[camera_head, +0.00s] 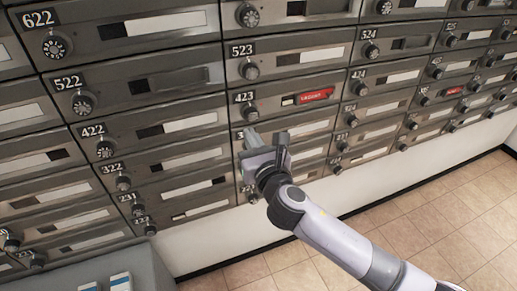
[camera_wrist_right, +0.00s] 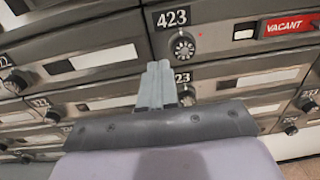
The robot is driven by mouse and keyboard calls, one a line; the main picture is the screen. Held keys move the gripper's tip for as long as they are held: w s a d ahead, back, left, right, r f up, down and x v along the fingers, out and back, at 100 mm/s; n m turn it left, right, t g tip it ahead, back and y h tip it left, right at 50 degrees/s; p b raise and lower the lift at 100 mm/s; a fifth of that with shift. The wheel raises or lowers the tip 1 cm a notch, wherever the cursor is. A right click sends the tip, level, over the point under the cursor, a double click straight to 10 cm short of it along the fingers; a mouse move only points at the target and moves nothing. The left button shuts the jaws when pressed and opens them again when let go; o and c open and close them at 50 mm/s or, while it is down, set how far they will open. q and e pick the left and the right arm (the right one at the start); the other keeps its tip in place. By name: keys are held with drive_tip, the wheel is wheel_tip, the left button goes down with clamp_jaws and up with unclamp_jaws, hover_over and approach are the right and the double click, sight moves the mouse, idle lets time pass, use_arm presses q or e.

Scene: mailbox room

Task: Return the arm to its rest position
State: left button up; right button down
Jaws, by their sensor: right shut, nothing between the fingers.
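My right arm comes in from the lower right in the head view. Its gripper (camera_head: 250,139) is in front of the mailbox wall, just below the dial of box 423 (camera_head: 249,112). The fingers are together and hold nothing; they also show shut in the right wrist view (camera_wrist_right: 158,84). The fingers cover part of the label of the box under 423. I cannot tell whether the fingertips touch the wall. My left gripper is not in view.
Grey mailboxes with round dials fill the wall. A red VACANT tag (camera_head: 315,96) marks box 423, and another red tag (camera_head: 453,91) is farther right. A grey surface (camera_head: 110,270) with blue-and-white items (camera_head: 120,281) stands at lower left. The tiled floor (camera_head: 430,215) at right is clear.

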drive_tip(key=s+d+f+n+g+h, duration=0.1)
drive_tip(key=s+d+f+n+g, duration=0.1)
drive_tip(key=s+d+f+n, duration=0.4)
drive_tip(key=s+d+f+n+g+h, duration=0.1)
drive_tip(key=s+d+f+n, duration=0.5)
drive_tip(key=n, duration=1.1)
drive_tip(key=s+d+f+n+g, duration=0.4)
drive_tip(key=s+d+f+n, duration=0.2)
drive_tip(key=s+f+n, duration=0.6)
drive_tip(key=s, duration=0.3)
drive_tip(key=shift+d+f+h, duration=0.25)
drive_tip(key=shift+h, duration=0.15)
